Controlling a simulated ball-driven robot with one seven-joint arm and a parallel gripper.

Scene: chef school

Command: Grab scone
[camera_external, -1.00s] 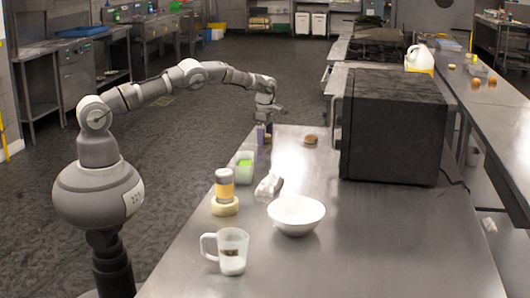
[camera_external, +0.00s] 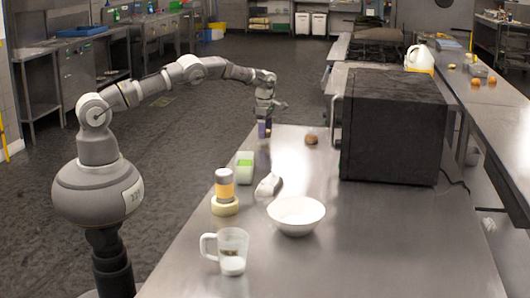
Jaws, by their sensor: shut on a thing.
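My gripper (camera_external: 265,130) is at the far left corner of the near steel table, with its fingers pointing down. It is shut on a small tan-brown thing, the scone (camera_external: 268,133), which shows only partly beside the purplish finger. The scone looks to be just above the table top, but it is too small to be sure of the gap. Another small round brown item (camera_external: 311,139) lies on the table to the right of my gripper, apart from it.
A black box-shaped appliance (camera_external: 392,128) stands to the right. Nearer are a green-and-white container (camera_external: 245,166), a jar (camera_external: 224,185), a small white item (camera_external: 268,185), a white bowl (camera_external: 296,214) and a glass mug (camera_external: 232,250). The table's right front is clear.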

